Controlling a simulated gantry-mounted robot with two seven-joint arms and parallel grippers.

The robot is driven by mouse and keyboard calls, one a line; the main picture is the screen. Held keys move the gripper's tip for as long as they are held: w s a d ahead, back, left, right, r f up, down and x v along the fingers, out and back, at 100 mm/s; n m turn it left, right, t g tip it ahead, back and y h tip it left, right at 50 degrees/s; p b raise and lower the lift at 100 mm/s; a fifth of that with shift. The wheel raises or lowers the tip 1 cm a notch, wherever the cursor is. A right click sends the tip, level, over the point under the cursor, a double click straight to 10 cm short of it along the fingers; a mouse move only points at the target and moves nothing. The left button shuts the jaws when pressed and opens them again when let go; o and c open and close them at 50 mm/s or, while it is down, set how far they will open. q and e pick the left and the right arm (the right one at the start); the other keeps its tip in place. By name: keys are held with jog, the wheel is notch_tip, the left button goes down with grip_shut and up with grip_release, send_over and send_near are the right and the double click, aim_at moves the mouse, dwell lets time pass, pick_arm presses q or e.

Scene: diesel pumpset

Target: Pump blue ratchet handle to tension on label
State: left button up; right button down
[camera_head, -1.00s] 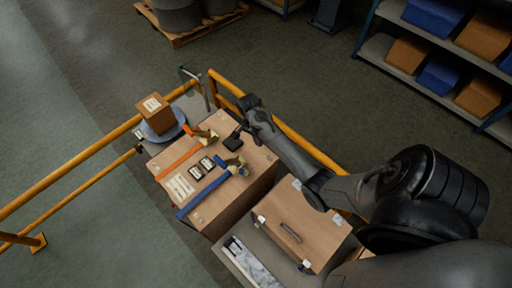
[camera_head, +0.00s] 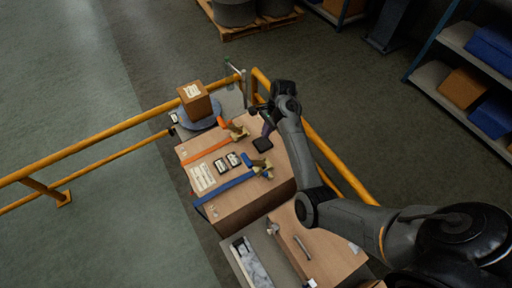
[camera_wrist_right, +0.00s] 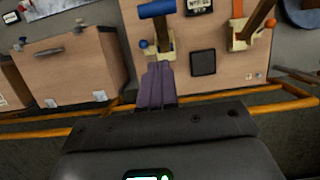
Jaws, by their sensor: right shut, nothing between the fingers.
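The blue ratchet has a tan body (camera_head: 264,167) and a blue handle (camera_head: 246,160), on a blue strap (camera_head: 224,187) across a large wooden crate (camera_head: 230,209). In the right wrist view its blue handle (camera_wrist_right: 157,9) is at the top edge. A white printed label (camera_head: 203,177) and two small dark labelled plates (camera_head: 227,162) lie between the straps. My right gripper (camera_head: 268,129) is shut and empty above the crate's far side, by a black square pad (camera_head: 263,145). In the wrist view its purple fingers (camera_wrist_right: 157,68) point at the ratchet; contact cannot be told. My left gripper is out of view.
An orange ratchet (camera_head: 235,132) and strap sit farther back on the crate. A carton (camera_head: 195,100) on a round blue-grey plate stands behind. Yellow rails (camera_head: 128,125) edge the area. A second wooden box (camera_head: 325,250) with a handle stands in front.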

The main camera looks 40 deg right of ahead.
send_near(253, 162)
jog(key=shift+w+a+f, duration=0.1)
jog(key=shift+a+f, duration=0.2)
jog(key=shift+a, duration=0.25)
jog(key=shift+a+f, duration=0.35)
jog(key=shift+a, duration=0.2)
jog(key=shift+w+a+f, duration=0.1)
jog(key=shift+a+f, duration=0.1)
jog(key=shift+a, duration=0.15)
